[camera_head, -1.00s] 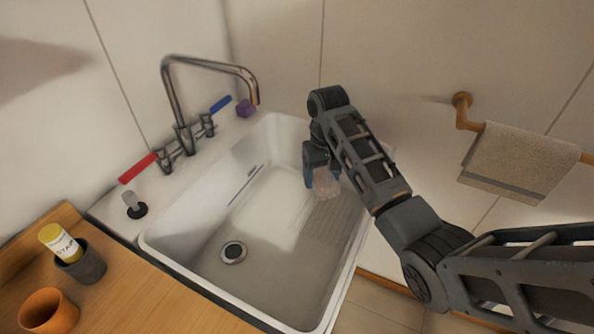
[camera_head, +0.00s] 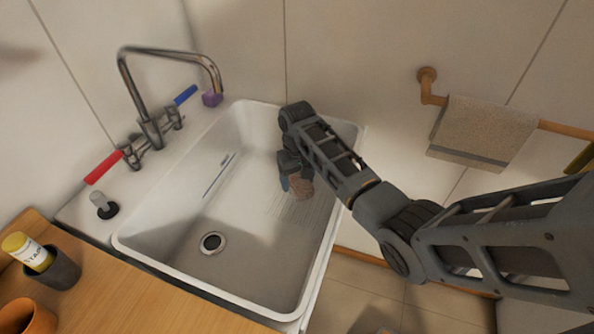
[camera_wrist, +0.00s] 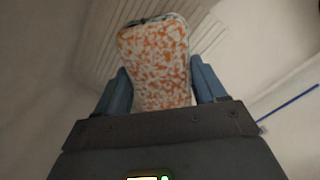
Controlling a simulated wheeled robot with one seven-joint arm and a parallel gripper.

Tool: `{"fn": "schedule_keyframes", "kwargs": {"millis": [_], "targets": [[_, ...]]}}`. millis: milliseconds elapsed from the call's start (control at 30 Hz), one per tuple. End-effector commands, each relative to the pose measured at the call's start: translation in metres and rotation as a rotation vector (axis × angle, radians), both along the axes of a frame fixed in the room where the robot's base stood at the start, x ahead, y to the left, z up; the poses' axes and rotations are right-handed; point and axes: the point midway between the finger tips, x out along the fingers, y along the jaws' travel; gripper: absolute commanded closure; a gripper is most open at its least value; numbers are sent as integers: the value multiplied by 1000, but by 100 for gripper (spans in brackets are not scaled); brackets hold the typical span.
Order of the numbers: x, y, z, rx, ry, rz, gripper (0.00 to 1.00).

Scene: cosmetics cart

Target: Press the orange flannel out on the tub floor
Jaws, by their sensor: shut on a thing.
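The orange flannel (camera_wrist: 157,65) is a folded, orange-and-white mottled pad in the wrist view. It sits between the two blue fingers of my gripper (camera_wrist: 160,88), which is shut on it. In the head view the flannel (camera_head: 300,186) is a small brownish patch beside my gripper (camera_head: 292,185), partly hidden by my arm. Both are inside the white tub (camera_head: 180,262), over the ribbed part of its floor at the right. I cannot tell whether the flannel touches the floor.
The drain (camera_head: 212,243) lies in the tub floor. A tap (camera_head: 150,100) with red and blue levers stands behind, and a stopper (camera_head: 104,205) is on the rim. A towel (camera_head: 482,130) hangs at the right. The tub floor's left side is clear.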

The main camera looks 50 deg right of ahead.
Motion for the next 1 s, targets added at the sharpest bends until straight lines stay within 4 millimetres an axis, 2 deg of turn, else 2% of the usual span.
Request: {"fn": "schedule_keyframes", "kwargs": {"millis": [33,267,400,1000], "targets": [[0,0,-9,0,1,0,54],[0,0,-35,-1,0,0,54],[0,0,-44,-1,0,0,54],[0,0,-49,0,-1,0,54]]}}
